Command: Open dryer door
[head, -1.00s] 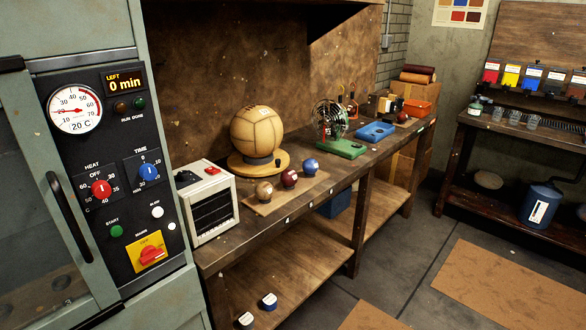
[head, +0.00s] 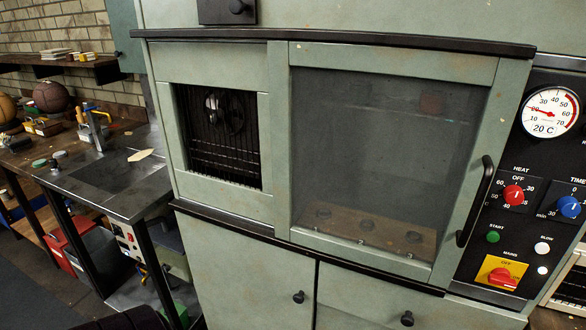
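The dryer (head: 276,140) is a grey-green cabinet that fills the middle of the head view. Its glass door (head: 385,150) is closed flush in the frame. A black vertical bar handle (head: 475,201) is on the door's right side. Behind the dark glass a wooden board (head: 370,235) with several round dark spots shows on the dryer floor. The control panel (head: 528,185) is right of the door, with a gauge at about 20 C, a red heat knob, a blue time knob and a red-and-yellow mains switch. Neither of my grippers is in view.
A workbench (head: 120,185) with a sink stands at the left, with balls and small items on a wooden bench beyond it. Lower cupboard doors with black knobs (head: 299,297) are under the dryer. A dark ledge (head: 330,38) runs above the door.

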